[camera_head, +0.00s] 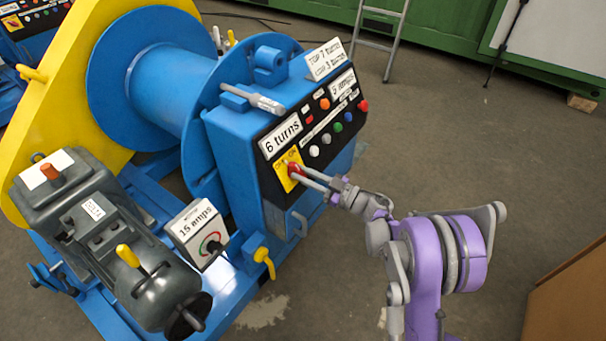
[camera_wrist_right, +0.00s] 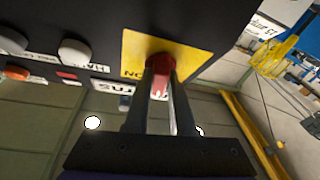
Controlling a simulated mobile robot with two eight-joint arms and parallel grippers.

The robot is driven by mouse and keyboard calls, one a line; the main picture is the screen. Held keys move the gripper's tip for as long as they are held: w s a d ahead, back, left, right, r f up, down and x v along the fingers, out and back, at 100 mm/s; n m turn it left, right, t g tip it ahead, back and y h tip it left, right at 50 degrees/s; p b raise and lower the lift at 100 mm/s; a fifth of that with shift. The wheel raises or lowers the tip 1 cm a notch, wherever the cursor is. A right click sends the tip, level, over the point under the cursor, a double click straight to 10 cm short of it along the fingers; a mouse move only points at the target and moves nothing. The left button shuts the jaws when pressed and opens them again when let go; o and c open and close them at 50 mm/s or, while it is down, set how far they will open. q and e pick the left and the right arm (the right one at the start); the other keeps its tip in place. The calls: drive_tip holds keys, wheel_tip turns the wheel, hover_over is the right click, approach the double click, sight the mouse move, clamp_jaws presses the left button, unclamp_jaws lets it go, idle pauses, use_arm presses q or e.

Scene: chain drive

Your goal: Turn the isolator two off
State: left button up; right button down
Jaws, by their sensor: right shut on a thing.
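The isolator is a red knob (camera_head: 294,170) on a yellow plate (camera_head: 284,174) at the lower left end of the black control panel. The plate carries lettering, with "ON" readable. My right gripper (camera_head: 300,173) reaches in from the right and is shut on the red knob. In the right wrist view the red knob (camera_wrist_right: 161,66) sits between the two fingertips, in front of the yellow plate (camera_wrist_right: 190,58). The fingers hide part of the knob, so its exact setting is hard to tell. My left gripper is not in view.
Coloured buttons (camera_head: 337,127) and a "6 turns" label (camera_head: 282,135) sit beside the plate. A "15 amps" box (camera_head: 196,230) and a dark motor (camera_head: 120,240) stand to the left. A brown box (camera_head: 570,300) is at the lower right.

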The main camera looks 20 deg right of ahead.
drive_tip(key=n+g, duration=0.1)
drive_tip(key=n, duration=0.1)
drive_tip(key=n+g+y+p, duration=0.1)
drive_tip(key=n+g, duration=0.1)
drive_tip(key=n, duration=0.1)
drive_tip(key=n+g+y+p, duration=0.1)
drive_tip(key=n, duration=0.2)
drive_tip(key=shift+w+d+r+g, duration=0.2)
drive_tip(key=shift+w+g, duration=0.05)
drive_tip(key=shift+g, duration=0.15)
drive_tip(key=shift+n, duration=0.5)
drive_tip(key=c, duration=0.8)
unclamp_jaws()
drive_tip(key=shift+o, duration=0.2)
drive_tip(key=p+v, duration=0.1)
drive_tip(key=v, duration=0.9)
drive_tip(key=shift+d, duration=0.4)
drive_tip(key=shift+s+r, duration=0.1)
